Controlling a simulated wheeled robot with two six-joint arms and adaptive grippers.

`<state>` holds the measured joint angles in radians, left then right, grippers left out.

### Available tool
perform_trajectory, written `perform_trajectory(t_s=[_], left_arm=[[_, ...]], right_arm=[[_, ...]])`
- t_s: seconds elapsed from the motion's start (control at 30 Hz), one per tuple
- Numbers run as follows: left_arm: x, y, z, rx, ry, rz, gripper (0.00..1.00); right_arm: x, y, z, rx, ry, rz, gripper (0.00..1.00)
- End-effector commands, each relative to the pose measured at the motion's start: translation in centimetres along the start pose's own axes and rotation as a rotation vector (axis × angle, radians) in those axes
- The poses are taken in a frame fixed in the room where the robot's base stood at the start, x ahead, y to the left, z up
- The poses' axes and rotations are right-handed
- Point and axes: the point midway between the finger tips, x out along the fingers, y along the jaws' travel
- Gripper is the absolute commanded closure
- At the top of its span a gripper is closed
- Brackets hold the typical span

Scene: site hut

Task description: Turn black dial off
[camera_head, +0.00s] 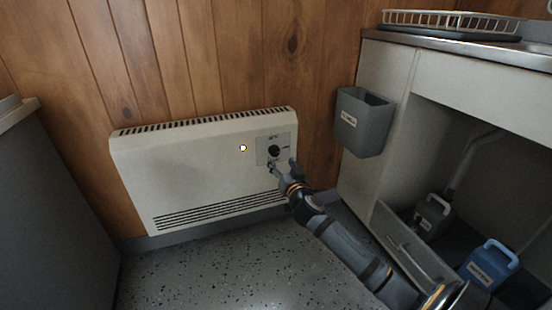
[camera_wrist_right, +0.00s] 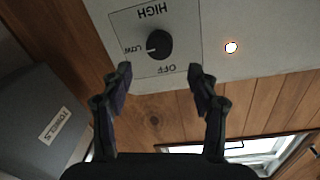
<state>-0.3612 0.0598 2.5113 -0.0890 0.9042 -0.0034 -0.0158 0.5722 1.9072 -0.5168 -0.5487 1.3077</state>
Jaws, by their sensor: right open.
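The black dial (camera_head: 274,151) sits on a grey plate at the right end of a cream wall heater (camera_head: 190,172). In the right wrist view, which is upside down, the dial (camera_wrist_right: 159,45) has a white mark pointing to LOW. HIGH and OFF are printed on either side of it. My right gripper (camera_head: 280,165) is just below the dial in the head view. In the wrist view the right gripper (camera_wrist_right: 160,80) is open, its fingertips apart with the dial beyond them. It does not appear to touch the dial. My left gripper is not in view.
A small light (camera_head: 243,148) glows on the heater left of the dial. A grey bin (camera_head: 362,122) labelled TOWELS hangs on the cabinet side to the right. A grey jug (camera_head: 432,217) and a blue jug (camera_head: 487,265) stand under the counter. Speckled floor before the heater is clear.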

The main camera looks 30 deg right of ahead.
Motion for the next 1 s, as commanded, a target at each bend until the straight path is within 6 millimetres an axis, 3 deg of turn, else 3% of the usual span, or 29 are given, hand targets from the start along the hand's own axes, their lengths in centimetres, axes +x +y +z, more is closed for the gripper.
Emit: perform_trajectory(t_s=[0.1,0.3,0.67,1.0], left_arm=[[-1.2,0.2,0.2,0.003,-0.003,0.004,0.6],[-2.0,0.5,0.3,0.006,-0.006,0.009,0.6],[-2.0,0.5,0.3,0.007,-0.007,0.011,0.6],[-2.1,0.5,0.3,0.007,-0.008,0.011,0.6]], right_arm=[[2.7,0.1,0.3,0.005,0.003,0.001,0.4],[5.8,0.1,0.2,0.001,0.001,0.0,0.4],[6.7,0.0,0.1,-0.001,-0.001,0.0,0.4],[6.7,0.0,0.1,-0.001,-0.001,0.0,0.83]])
